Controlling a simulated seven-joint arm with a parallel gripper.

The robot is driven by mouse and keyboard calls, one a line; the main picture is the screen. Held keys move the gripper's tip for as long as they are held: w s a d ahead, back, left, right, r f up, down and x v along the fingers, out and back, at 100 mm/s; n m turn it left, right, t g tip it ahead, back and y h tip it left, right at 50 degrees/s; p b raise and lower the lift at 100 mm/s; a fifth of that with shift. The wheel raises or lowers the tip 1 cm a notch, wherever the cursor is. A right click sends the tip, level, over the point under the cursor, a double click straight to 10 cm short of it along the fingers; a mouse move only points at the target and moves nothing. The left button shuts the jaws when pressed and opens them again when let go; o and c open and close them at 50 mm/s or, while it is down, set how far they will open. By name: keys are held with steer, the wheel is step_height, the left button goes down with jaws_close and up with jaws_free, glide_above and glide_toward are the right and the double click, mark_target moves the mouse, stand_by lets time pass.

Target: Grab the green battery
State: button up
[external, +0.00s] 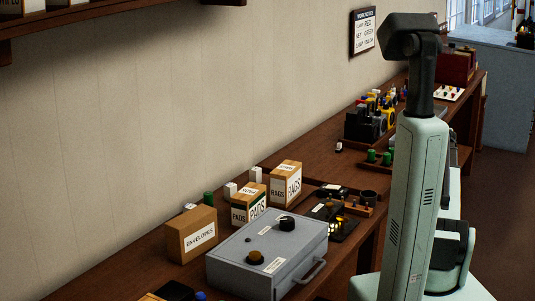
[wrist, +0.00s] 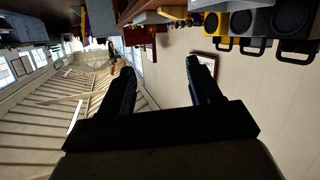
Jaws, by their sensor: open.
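Two short green cylinders, one left (external: 372,155) and one right (external: 387,158), stand in a low wooden tray on the bench in the external view. Another green cylinder (external: 209,198) stands behind the cardboard boxes near the wall. I cannot tell which of these is the green battery. My gripper (wrist: 160,67) is open and empty in the wrist view, its two dark fingers apart. That view looks upside down across the room, and no green cylinder can be made out between the fingers. My gripper's fingers cannot be made out in the external view.
A grey metal box (external: 268,255) with knobs sits on the near bench. Envelopes (external: 191,235), pads (external: 248,204) and rags (external: 286,184) boxes stand along the wall. A crowded rack (external: 365,125) is farther back. A sign (external: 363,31) hangs on the wall. My arm hides part of the bench.

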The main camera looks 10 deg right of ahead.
steer(key=w+a+r+n+y, duration=0.2)
steer(key=w+a, duration=0.2)
steer(key=a, duration=0.7)
steer(key=w+a+r+n+y, duration=0.1)
steer(key=w+a+y, duration=0.3)
steer(key=a, duration=0.6)
steer(key=w+a+n+g+y, duration=0.1)
steer(key=a+n+g+y, duration=0.25)
steer(key=a, duration=2.35)
steer(key=n+g+h, duration=0.2)
steer(key=n+g, duration=0.4)
steer(key=g, duration=0.2)
glide_toward(208, 193)
steer(key=shift+m+y, duration=0.25)
steer(key=x, duration=0.5)
steer(key=shift+w+d+f, duration=0.1)
steer(key=shift+w+f, duration=0.2)
steer(key=shift+x, duration=2.6)
steer(key=shift+d, duration=0.15)
